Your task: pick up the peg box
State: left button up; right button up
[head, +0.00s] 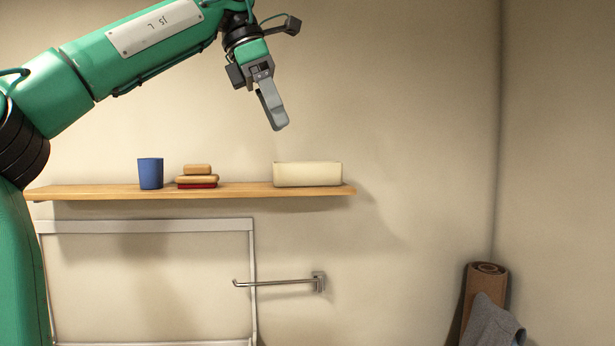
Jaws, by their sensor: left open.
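A cream, low rectangular box (308,175), which I take to be the peg box, sits at the right end of the wooden shelf (240,191). My left gripper (277,124) hangs in front of the wall, above the box and a little left of its middle, with its fingers pointing down. It is open and empty, and clear space shows between it and the box. The fingers are seen nearly side-on, so they overlap. The inside of the box is hidden. My right gripper is not in view.
A blue cup (151,173) and a small stack of tan and red blocks (197,178) stand on the shelf to the left. Below are a grey frame (146,226) and a metal rail (280,283). A brown roll (473,289) with grey cloth (490,323) stands lower right.

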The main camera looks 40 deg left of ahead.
aim_at(286, 174)
jog(key=i+j, duration=0.25)
jog(key=j, duration=0.15)
jog(key=i+j, duration=0.55)
jog(key=j, duration=0.25)
